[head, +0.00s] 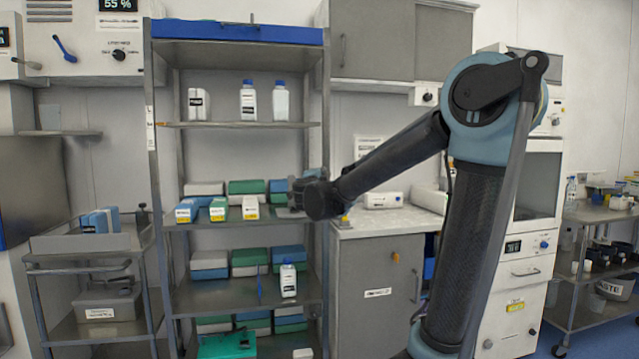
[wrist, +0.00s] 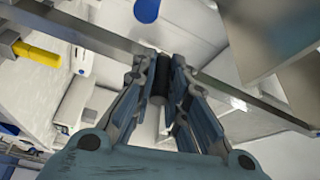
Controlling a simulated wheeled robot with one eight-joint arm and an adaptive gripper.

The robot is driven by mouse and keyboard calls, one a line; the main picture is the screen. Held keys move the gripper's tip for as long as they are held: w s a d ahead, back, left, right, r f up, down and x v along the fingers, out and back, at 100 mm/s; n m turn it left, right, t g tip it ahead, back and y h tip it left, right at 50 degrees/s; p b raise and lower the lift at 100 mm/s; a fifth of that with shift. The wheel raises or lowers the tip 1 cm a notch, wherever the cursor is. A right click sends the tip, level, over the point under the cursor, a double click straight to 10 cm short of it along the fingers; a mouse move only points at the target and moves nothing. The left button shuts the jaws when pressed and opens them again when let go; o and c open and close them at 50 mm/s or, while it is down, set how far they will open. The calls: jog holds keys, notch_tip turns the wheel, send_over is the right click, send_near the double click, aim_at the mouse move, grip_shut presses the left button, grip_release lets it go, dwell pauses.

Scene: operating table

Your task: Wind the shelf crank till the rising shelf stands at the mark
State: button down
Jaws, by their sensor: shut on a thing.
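My gripper (head: 296,194) is at the right post of the tall shelf rack, level with a middle shelf (head: 240,219). In the wrist view my gripper (wrist: 164,66) has its two fingers closed around a dark upright cylinder (wrist: 158,84), which looks like the crank's handle. The rest of the crank is hidden by my gripper and wrist. The middle shelf carries white, green and blue boxes.
A grey cabinet (head: 379,290) with a worktop stands right of the rack, under my forearm. A metal cart (head: 88,262) stands at the left. White bottles (head: 248,101) stand on the upper shelf. A metal bar (wrist: 75,32) crosses near my fingers in the wrist view.

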jog(key=m, duration=0.1)
jog(key=r+m+g, duration=0.1)
jog(key=m, duration=0.2)
jog(key=shift+w+d+r+g, duration=0.1)
jog(key=shift+d+r+g, duration=0.2)
jog(key=shift+r, duration=0.05)
jog(key=shift+d+r+m+g+y, duration=0.15)
jog(key=shift+r+m+g+y, duration=0.1)
jog(key=shift+m, duration=0.5)
jog(key=shift+d+r+m+g+y, duration=0.15)
jog(key=shift+m+g, duration=0.1)
jog(key=shift+m, duration=0.5)
jog(key=c, duration=1.6)
grip_release()
jog(key=shift+w, duration=0.1)
jog(key=s, duration=0.4)
jog(key=s+r, duration=0.1)
jog(key=s, duration=0.2)
jog(key=s+a+r, duration=0.1)
jog(key=s, duration=0.3)
jog(key=shift+s, duration=0.35)
